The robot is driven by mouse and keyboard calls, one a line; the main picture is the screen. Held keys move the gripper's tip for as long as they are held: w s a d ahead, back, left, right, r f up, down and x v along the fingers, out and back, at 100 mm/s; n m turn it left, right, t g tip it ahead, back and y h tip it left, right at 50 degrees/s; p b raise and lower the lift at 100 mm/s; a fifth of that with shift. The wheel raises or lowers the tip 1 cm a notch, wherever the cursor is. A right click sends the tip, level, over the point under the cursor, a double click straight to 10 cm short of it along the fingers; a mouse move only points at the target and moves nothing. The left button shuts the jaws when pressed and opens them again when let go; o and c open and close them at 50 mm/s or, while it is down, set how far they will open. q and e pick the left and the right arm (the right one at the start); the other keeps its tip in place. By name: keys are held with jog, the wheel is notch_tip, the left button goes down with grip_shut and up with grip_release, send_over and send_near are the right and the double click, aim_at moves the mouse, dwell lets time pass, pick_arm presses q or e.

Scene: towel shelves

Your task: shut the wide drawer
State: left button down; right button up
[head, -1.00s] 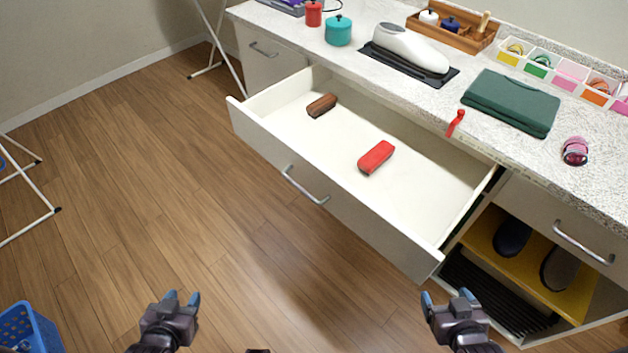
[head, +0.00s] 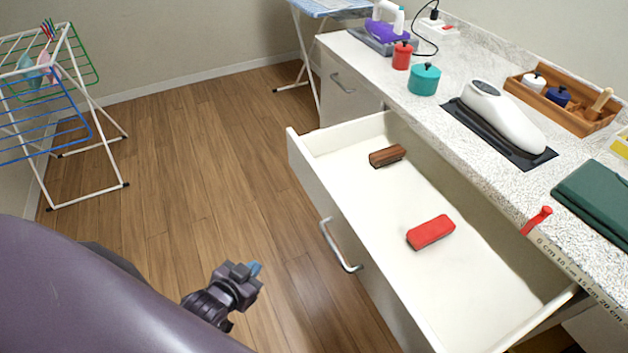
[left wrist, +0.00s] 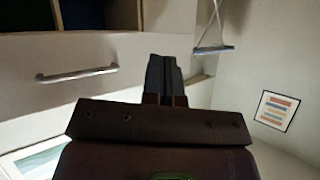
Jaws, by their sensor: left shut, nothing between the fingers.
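The wide drawer (head: 372,286) stands pulled out from under the counter in the head view, with a curved metal handle (head: 340,248) on its front. A brown brush (head: 387,156) and a red brush-like block (head: 430,232) lie inside it. My left gripper (head: 252,270) is shut and empty, over the floor to the left of the drawer front and apart from the handle. In the left wrist view my shut fingers (left wrist: 163,75) point up the picture, and a drawer front with a bar handle (left wrist: 77,74) shows to their left. My right gripper is out of view.
The counter (head: 450,140) holds a teal pot (head: 424,79), a white appliance (head: 503,115), a green folded towel (head: 598,200) and a red clip (head: 537,220). A drying rack (head: 90,110) stands at far left. The floor between rack and drawer is clear.

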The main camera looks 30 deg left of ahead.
pick_arm(q)
jog(key=w+a+f+m+t+b, duration=0.1)
jog(key=w+a+m+t+b, duration=0.2)
jog(key=w+a+m+b, duration=0.5)
jog(key=m+h, duration=1.1)
jog(key=m, duration=0.5)
send_near(307, 180)
jog(key=shift+g, duration=0.3)
jog(key=x, duration=0.6)
jog(key=shift+w+a+r, duration=0.1)
jog(key=shift+a, duration=0.05)
jog(key=shift+x, duration=0.8)
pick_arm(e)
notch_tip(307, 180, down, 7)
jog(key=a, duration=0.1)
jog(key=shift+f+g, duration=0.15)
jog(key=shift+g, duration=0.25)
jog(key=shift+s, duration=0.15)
